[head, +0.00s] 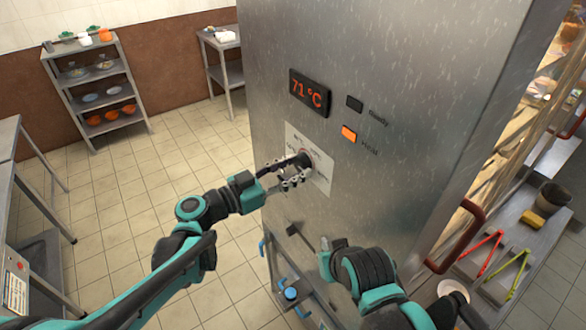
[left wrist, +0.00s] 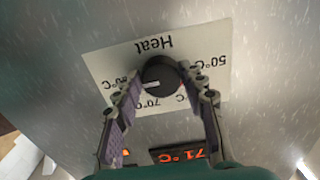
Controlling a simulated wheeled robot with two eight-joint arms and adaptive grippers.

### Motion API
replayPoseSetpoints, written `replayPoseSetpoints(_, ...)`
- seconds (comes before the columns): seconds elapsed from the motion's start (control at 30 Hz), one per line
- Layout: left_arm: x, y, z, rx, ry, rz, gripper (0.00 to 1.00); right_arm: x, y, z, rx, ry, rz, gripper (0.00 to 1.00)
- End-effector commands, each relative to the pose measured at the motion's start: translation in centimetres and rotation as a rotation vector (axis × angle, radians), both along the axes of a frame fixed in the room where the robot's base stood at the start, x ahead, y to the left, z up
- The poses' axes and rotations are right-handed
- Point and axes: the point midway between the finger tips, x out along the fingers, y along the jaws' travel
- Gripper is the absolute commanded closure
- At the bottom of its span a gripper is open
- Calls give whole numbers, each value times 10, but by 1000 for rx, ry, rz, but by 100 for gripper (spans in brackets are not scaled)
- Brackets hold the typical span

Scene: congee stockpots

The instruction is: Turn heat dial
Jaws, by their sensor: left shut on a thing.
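The black heat dial (head: 303,160) sits on a white label plate (head: 322,165) on the tall steel cabinet front. In the left wrist view the dial (left wrist: 160,72) is between the two fingers of my left gripper (left wrist: 160,85), which is shut on it. Its white mark points left in that view, toward a partly hidden label that seems to read 80°C. My left gripper also shows in the head view (head: 293,174). A red display (head: 309,93) reads 71°C. My right gripper (head: 330,246) is low before the cabinet; its fingers are not clear.
The orange Heat lamp (head: 349,133) is lit and the Ready lamp (head: 354,104) is dark. A red-brown handle (head: 462,235) is at the cabinet's right edge. Red and green tongs (head: 480,245) lie on a counter at right. A shelf rack (head: 98,90) stands at back left, with open tiled floor before it.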

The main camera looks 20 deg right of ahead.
Motion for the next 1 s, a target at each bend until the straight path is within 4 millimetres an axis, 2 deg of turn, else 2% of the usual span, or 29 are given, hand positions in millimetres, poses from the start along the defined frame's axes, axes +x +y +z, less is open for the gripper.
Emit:
replayPoseSetpoints(0.3, -1, 0, -1, 4, -2, -1, 88, 0, 0, 0, 0, 0, 0, 100)
replayPoseSetpoints(0.33, -1, 0, -1, 4, -2, -1, 54, 0, 0, 0, 0, 0, 0, 100)
replayPoseSetpoints(0.4, -1, 0, -1, 3, -1, -1, 39, 0, 0, 0, 0, 0, 0, 100)
replayPoseSetpoints(0.77, -1, 4, 0, 1, -1, 1, 39, 0, 0, 0, 0, 0, 0, 100)
replayPoseSetpoints(0.87, -5, 15, 0, 1, -1, 2, 39, 0, 0, 0, 0, 0, 0, 100)
replayPoseSetpoints(1.0, -14, 43, 0, 1, -1, 4, 39, 0, 0, 0, 0, 0, 0, 100)
